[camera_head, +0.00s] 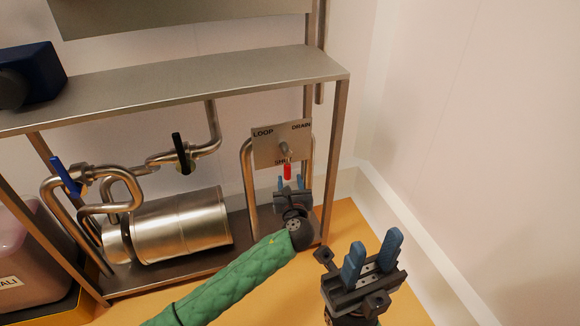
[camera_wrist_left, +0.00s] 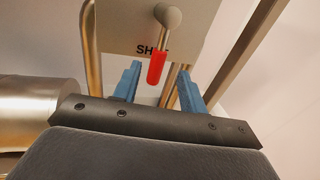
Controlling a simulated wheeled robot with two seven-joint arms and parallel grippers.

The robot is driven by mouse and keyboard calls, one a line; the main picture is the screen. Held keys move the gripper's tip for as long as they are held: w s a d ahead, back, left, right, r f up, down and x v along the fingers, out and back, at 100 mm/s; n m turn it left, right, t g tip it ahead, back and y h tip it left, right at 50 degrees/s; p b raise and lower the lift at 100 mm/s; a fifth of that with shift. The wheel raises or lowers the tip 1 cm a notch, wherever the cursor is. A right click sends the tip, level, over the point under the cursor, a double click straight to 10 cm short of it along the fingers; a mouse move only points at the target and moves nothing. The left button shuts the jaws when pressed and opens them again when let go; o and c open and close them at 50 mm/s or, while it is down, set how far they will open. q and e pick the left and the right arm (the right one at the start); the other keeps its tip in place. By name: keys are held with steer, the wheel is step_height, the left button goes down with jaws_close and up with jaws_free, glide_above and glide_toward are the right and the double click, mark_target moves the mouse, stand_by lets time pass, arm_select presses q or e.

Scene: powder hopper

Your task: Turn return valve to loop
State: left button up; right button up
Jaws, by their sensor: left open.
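The return valve's red handle (camera_head: 287,171) hangs down from a round metal knob on a grey plate (camera_head: 268,150) marked LOOP at upper left and DRAIN at upper right. In the left wrist view the red handle (camera_wrist_left: 156,67) points down, slightly left, over a partly hidden label. My left gripper (camera_head: 291,184) is open just below the handle. In the wrist view its blue fingertips (camera_wrist_left: 158,80) stand on either side of the handle's lower end, with gaps on both sides. My right gripper (camera_head: 372,258) is open and empty at the lower right, away from the plate.
Bent steel pipes flank the plate. A steel cylinder (camera_head: 181,226), a black-handled valve (camera_head: 180,150) and a blue-handled valve (camera_head: 66,176) are to the left. A metal shelf (camera_head: 180,88) spans above. Free floor lies at the lower right.

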mark_target(287, 169)
arm_select(q)
steer(key=shift+w+a+b, duration=0.2)
steer(key=shift+w+b, duration=0.25)
steer(key=shift+w, duration=1.5)
steer(key=shift+w+a+b, duration=0.2)
steer(key=shift+w+b, duration=0.2)
steer(key=shift+w, duration=1.5)
steer(key=shift+c, duration=0.2)
jaws_close()
